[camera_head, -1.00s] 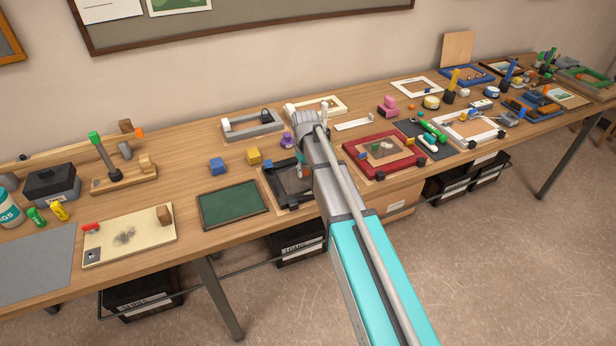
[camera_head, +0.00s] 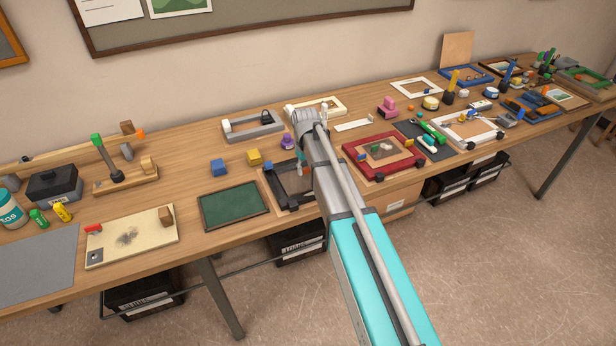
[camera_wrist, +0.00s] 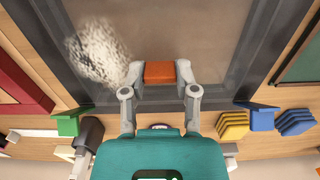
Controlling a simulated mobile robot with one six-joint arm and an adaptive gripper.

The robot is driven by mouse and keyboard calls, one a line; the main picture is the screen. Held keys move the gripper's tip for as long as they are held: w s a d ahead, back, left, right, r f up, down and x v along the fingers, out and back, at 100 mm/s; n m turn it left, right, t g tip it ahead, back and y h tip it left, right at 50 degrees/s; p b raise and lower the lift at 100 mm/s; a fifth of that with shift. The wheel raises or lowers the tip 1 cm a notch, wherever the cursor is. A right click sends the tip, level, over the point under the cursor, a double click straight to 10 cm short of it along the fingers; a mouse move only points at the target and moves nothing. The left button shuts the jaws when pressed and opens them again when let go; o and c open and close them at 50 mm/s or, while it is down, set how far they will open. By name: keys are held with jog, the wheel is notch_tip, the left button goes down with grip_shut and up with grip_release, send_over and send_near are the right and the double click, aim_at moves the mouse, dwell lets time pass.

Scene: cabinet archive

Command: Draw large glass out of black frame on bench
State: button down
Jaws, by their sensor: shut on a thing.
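The black frame (camera_head: 271,188) lies on the bench beside my arm, which partly hides it in the head view. In the wrist view the dark frame (camera_wrist: 43,48) surrounds a brownish, see-through area (camera_wrist: 215,35), with a pale speckled patch (camera_wrist: 98,50) at its left. My gripper (camera_wrist: 160,73) is over the frame's side nearest the picture bottom, with both fingers closed on an orange block (camera_wrist: 160,71). I cannot tell whether the block is fixed to the glass, or how far the glass is from the frame.
A green board (camera_head: 234,205) lies left of the frame, and a red frame (camera_head: 383,154) to its right. Bench space around the frame is narrow.

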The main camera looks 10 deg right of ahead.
jog(key=shift+r, duration=0.1)
dwell(0.3)
jog(key=shift+r+p, duration=1.8)
jog(key=shift+p, duration=0.1)
jog(key=shift+r, duration=0.1)
